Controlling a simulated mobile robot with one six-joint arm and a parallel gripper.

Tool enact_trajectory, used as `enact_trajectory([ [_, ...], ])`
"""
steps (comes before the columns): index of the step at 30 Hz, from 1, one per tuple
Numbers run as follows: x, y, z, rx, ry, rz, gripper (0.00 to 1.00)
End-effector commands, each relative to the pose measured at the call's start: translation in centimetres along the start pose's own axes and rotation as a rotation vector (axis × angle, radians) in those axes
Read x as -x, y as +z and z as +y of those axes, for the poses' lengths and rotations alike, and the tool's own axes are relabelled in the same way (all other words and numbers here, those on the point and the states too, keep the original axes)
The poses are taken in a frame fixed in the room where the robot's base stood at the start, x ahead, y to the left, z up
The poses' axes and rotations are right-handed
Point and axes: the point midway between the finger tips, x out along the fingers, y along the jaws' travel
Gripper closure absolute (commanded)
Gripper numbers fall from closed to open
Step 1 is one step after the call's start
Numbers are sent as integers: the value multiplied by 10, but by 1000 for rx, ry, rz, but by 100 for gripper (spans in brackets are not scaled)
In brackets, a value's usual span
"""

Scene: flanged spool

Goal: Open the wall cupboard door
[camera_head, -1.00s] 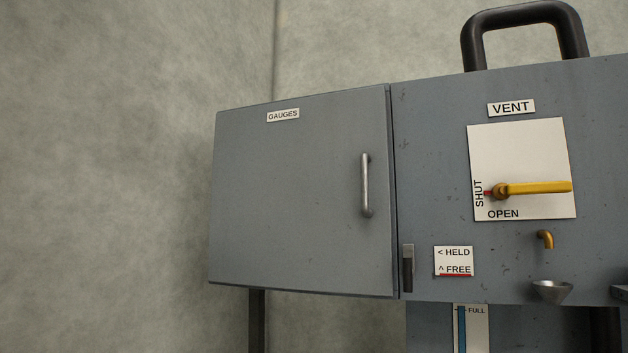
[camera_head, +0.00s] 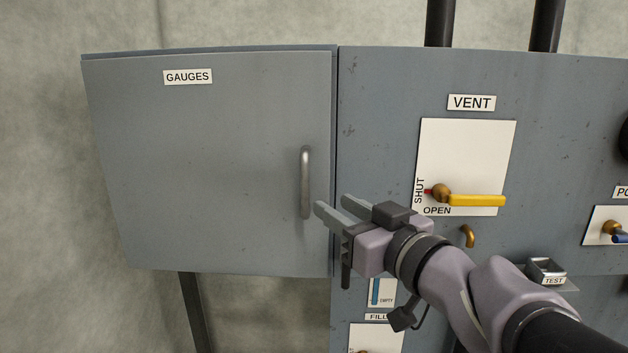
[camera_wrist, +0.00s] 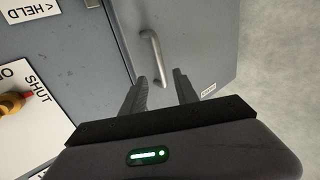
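The grey cupboard door (camera_head: 210,170), labelled GAUGES, looks shut against its cupboard. Its upright silver bar handle (camera_head: 305,183) is near the door's right edge. My gripper (camera_head: 335,203) is open and empty, with its fingers pointing left towards the handle's lower end. In the wrist view, the handle (camera_wrist: 151,50) stands ahead of my gripper (camera_wrist: 160,76), its near end between the fingertip directions. I cannot tell whether they touch. The HELD label (camera_wrist: 32,10) shows in the wrist view.
On the panel right of the door are the yellow VENT lever (camera_head: 475,200), a brass spout (camera_head: 468,236) and a TEST box (camera_head: 546,270). Wall (camera_head: 40,200) lies left of the cupboard, with free room in front of the door.

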Motion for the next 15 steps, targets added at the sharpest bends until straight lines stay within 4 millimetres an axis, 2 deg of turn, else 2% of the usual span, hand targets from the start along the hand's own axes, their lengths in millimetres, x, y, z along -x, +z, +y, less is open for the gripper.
enact_trajectory([
  [3, -36, 0, -1, -2, -4, -2, 64],
  [7, -69, 0, 0, -2, -1, -2, 64],
  [12, -95, -1, 0, -1, 2, -1, 64],
  [15, -102, -1, 0, 1, 2, 0, 64],
])
